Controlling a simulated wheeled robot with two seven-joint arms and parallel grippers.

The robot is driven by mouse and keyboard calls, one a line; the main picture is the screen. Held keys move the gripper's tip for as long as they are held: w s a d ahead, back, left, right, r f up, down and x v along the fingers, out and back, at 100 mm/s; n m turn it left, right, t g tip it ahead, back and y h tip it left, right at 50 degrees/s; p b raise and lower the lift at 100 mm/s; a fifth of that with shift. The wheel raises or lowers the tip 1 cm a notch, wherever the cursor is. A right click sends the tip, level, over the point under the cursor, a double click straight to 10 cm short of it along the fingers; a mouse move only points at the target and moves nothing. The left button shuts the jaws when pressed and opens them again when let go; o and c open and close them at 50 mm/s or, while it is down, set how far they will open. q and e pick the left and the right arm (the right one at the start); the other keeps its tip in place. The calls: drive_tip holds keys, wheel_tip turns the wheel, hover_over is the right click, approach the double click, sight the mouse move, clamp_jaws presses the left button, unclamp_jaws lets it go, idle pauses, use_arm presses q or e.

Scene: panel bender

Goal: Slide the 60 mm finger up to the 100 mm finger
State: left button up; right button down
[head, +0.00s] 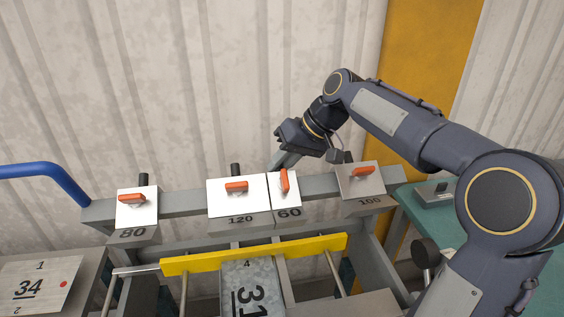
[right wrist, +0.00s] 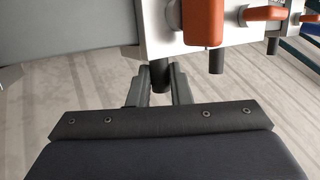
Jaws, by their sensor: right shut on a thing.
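The 60 mm finger (head: 286,190) is a narrow white-faced block on the grey beam, its orange lever (head: 285,181) standing upright. It sits right against the 120 finger. The 100 mm finger (head: 361,184) is further right, its lever lying nearly level, with an open gap between the two. My right gripper (head: 284,162) reaches behind the beam at the 60 mm finger. In the right wrist view its jaws (right wrist: 156,88) are shut on a dark post (right wrist: 159,74) behind that finger. My left gripper is out of view.
The 120 finger (head: 234,195) and the 80 finger (head: 136,208) stand left on the beam (head: 182,203), levers level. A yellow bar (head: 250,256) crosses in front. Beam between 60 and 100 is free. A teal table (head: 428,215) is at right, a blue rail (head: 45,170) at left.

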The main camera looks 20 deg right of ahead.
drive_tip(key=shift+d, duration=0.1)
drive_tip(key=s+d, duration=0.2)
drive_tip(key=d, duration=0.6)
drive_tip(key=c, duration=1.3)
unclamp_jaws()
drive_tip(key=v, duration=0.7)
drive_tip(key=shift+s+d+r, duration=0.2)
drive_tip(key=shift+r, duration=0.1)
